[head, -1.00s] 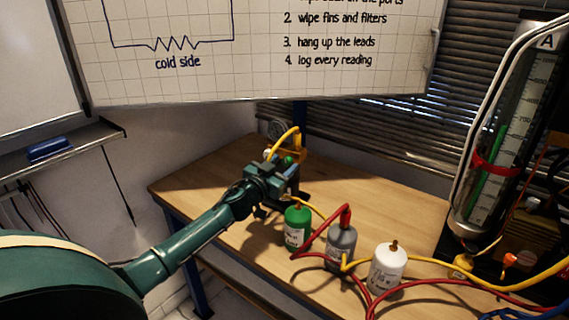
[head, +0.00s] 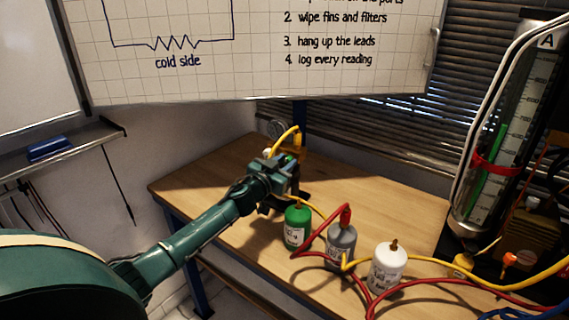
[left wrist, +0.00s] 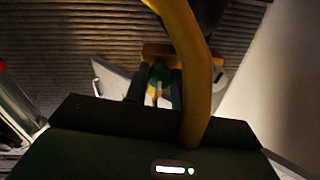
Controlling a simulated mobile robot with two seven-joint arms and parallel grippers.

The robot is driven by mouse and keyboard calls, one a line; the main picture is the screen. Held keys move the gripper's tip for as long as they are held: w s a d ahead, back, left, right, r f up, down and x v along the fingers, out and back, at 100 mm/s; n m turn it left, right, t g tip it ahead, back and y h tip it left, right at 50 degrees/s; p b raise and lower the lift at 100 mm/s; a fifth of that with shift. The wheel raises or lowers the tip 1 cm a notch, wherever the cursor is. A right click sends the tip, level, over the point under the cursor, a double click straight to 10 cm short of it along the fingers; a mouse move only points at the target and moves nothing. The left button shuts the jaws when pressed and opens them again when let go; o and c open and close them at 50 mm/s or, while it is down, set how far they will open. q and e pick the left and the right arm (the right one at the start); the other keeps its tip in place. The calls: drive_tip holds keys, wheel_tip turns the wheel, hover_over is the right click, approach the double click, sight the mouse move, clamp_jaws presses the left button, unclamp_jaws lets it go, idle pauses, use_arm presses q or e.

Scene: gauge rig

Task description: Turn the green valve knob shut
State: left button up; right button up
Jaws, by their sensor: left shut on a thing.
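My left gripper (head: 286,172) reaches over the far left part of the bench. In the left wrist view its two fingers (left wrist: 157,90) are shut on the green valve knob (left wrist: 160,73), which shows between them. In the head view only a small bit of green shows past the gripper, and the gripper hides most of the valve. A yellow hose (head: 287,136) arches up behind the gripper, and it crosses close in front of the left wrist camera (left wrist: 190,60). My right gripper is in neither view.
A green bottle (head: 297,228), a grey bottle (head: 341,245) and a white bottle (head: 387,270) stand on the wooden bench (head: 380,203) near the gripper. Red and yellow hoses run among them. A tall gauge column (head: 497,130) stands at right. The bench behind the bottles is clear.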

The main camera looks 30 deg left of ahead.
use_arm(q)
drive_tip(key=shift+m, duration=0.4)
drive_tip(key=shift+c, duration=0.2)
drive_tip(key=m, duration=0.8)
drive_tip(key=shift+m, duration=0.3)
drive_tip(key=m, duration=0.4)
drive_tip(key=shift+m+b, duration=0.3)
drive_tip(key=shift+m, duration=1.9)
drive_tip(key=o, duration=1)
drive_tip(key=shift+s, duration=0.1)
